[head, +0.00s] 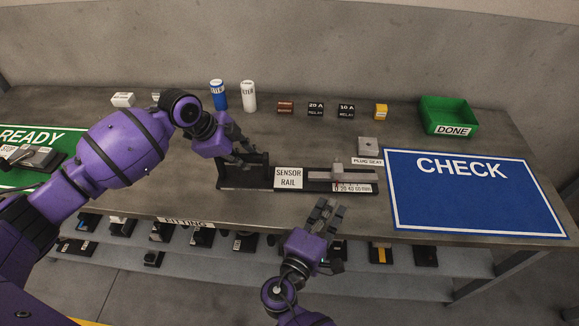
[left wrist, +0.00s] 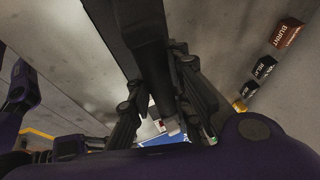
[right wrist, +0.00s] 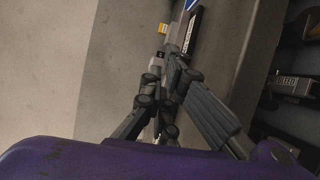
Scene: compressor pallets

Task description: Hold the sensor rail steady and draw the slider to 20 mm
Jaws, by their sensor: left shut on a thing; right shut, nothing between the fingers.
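The sensor rail (head: 268,184) is a long dark base with a "SENSOR RAIL" label, lying along the bench's front. A dark upright block stands at its left end. My left gripper (head: 243,158) is shut on that block; in the left wrist view a dark bar lies between its fingers. The slider (head: 338,167), a small pale block, sits on the light track at the right, near the low end of the mm scale (head: 354,188); its exact reading is too small to tell. My right gripper (head: 327,208) is shut and empty, in front of the rail and apart from the slider.
A grey plug seat (head: 368,146) stands behind the slider. The blue CHECK mat (head: 470,205) is to the right, with the green DONE bin (head: 449,115) behind it. Small parts line the back. The green READY mat (head: 50,140) is at left.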

